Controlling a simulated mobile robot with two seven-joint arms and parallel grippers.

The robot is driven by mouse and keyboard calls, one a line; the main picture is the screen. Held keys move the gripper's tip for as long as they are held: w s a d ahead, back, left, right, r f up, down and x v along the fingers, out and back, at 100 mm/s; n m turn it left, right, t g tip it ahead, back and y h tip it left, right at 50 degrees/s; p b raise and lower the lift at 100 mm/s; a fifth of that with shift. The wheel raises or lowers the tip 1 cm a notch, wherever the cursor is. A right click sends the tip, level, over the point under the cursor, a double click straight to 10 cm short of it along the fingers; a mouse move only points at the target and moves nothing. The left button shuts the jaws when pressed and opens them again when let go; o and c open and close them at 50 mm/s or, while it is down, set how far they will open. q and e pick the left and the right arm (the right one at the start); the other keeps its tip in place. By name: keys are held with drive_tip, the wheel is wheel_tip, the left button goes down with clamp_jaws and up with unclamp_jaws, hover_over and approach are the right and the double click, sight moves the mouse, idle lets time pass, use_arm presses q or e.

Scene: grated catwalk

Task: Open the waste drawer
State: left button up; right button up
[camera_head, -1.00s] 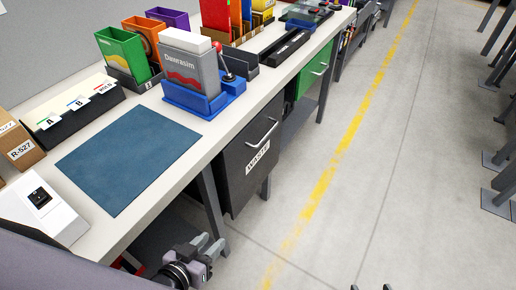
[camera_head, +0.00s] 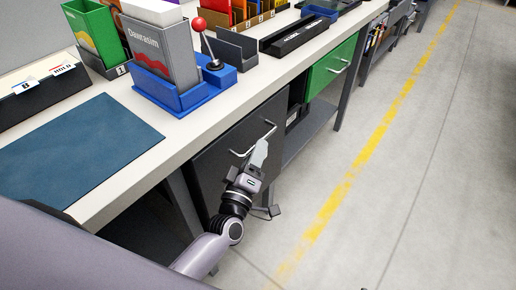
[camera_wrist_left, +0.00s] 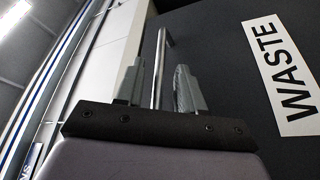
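The dark grey waste drawer (camera_head: 215,162) hangs under the workbench and looks shut. Its white WASTE label (camera_wrist_left: 283,76) shows in the left wrist view; in the head view my arm hides it. The drawer's silver bar handle (camera_head: 268,132) also shows in the left wrist view (camera_wrist_left: 158,75). My left gripper (camera_head: 258,154) is at the handle, and in the left wrist view (camera_wrist_left: 160,88) its two fingers are apart on either side of the bar. A gap shows beside the bar, so the fingers are not closed on it. My right gripper is not in view.
The bench top (camera_head: 190,130) carries a blue mat (camera_head: 75,150), a blue holder (camera_head: 180,98) with a grey box, and a red-knobbed lever (camera_head: 200,25). A green drawer (camera_head: 330,68) is farther along. The floor to the right is clear.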

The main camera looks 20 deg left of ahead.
use_arm(q)
drive_tip(key=shift+x, duration=1)
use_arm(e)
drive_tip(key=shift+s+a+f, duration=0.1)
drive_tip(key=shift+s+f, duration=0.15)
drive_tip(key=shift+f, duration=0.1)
use_arm(q)
clamp_jaws()
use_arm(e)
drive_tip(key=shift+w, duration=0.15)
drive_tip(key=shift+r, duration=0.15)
